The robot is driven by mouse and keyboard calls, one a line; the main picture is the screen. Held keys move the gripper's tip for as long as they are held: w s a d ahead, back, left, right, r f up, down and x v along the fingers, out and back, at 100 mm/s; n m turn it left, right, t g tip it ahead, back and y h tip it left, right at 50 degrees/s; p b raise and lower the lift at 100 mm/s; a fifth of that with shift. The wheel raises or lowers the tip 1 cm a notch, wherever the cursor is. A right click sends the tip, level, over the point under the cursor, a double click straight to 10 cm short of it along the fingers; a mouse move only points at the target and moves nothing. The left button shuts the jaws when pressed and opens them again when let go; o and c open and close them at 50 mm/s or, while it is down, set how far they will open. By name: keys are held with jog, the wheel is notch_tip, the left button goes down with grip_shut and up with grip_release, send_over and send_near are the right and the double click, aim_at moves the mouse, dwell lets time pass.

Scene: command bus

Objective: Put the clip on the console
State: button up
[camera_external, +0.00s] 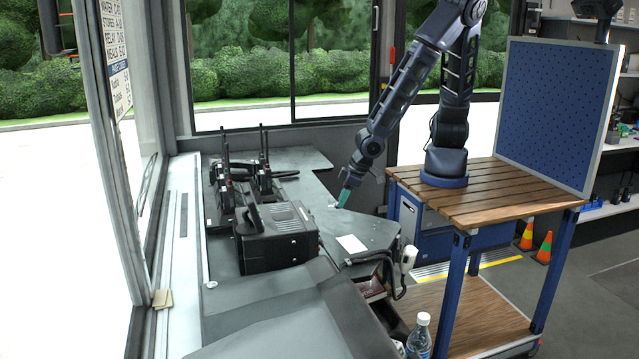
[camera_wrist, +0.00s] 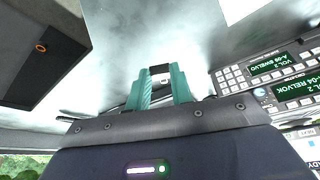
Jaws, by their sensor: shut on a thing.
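My gripper (camera_external: 341,201) has teal fingers pointing down at the right part of the grey console top (camera_external: 378,232). In the wrist view my gripper (camera_wrist: 161,73) is shut on the clip (camera_wrist: 160,69), a small dark and pale piece between the fingertips. The fingers hide part of it, and it is too small to make out in the external view. The grey console top fills the background of the wrist view (camera_wrist: 135,35). I cannot tell whether the clip touches it.
A black radio box (camera_external: 277,238) stands left of my gripper, with several handheld radios (camera_external: 264,178) behind it. A white card (camera_external: 351,244) lies in front. Keypad units with green displays (camera_wrist: 268,66) show at the wrist view's right.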

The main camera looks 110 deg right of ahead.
aim_at(338, 223)
jog(key=shift+f, duration=2.8)
jog(key=o, duration=0.9)
jog(key=shift+f, duration=0.1)
jog(key=shift+o, duration=0.2)
jog(key=v, duration=1.2)
